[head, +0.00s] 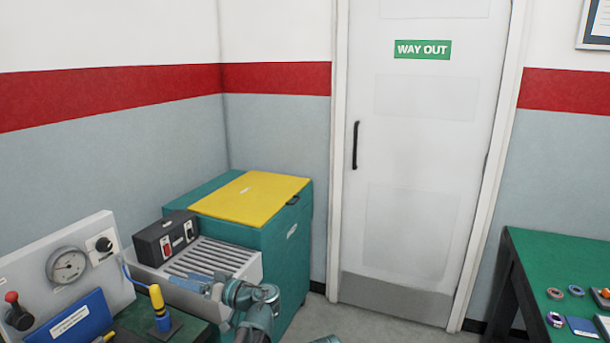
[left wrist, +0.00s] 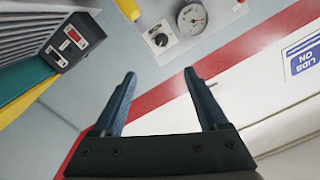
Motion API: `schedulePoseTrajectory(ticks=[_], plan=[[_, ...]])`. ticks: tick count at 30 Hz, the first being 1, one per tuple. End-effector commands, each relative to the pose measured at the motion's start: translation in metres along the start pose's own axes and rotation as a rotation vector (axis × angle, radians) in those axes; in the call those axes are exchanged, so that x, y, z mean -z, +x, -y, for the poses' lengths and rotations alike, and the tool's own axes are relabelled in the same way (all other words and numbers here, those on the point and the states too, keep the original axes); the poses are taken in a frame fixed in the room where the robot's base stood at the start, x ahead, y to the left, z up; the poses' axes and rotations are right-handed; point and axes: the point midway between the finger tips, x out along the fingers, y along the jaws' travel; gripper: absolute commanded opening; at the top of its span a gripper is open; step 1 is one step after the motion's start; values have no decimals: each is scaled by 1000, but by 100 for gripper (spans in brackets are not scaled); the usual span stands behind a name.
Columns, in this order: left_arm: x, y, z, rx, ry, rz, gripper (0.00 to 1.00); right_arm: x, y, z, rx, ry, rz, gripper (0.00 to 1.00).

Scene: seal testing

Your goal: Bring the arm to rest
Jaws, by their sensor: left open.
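My left arm (head: 250,300) comes in at the bottom of the head view, bent at the wrist. Its gripper (head: 190,281) has blue fingers that point left, in front of the slatted grey unit (head: 212,258). In the left wrist view the gripper (left wrist: 160,74) is open, with its two fingers apart and nothing between them. The fingers look clear of the wall and the panel behind them. My right gripper does not show in either view.
A grey panel with a gauge (head: 67,266), a black switch box (head: 166,238) and a yellow-handled tool (head: 158,307) are near the left arm. A teal cabinet with a yellow top (head: 250,197) stands behind. A green table (head: 560,255) is at right. Floor before the door (head: 420,150) looks clear.

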Motion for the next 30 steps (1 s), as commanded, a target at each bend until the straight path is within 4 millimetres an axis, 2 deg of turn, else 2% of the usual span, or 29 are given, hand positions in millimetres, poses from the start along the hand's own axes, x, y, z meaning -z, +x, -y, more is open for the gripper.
schedulePoseTrajectory(ticks=[11, 17, 20, 22, 27, 30], plan=[[-42, -22, -1, -107, 121, 185, 76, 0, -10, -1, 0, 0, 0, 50], [-82, -54, -4, -246, 254, 354, 76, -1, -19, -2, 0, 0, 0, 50], [-107, -81, -4, -360, 351, 459, 76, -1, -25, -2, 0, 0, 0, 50], [-129, -108, -2, -474, 438, 546, 76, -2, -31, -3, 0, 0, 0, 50], [-175, -192, 7, -826, 670, 728, 76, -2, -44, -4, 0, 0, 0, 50], [-191, -234, 16, -1011, 771, 786, 76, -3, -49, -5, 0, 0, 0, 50]])
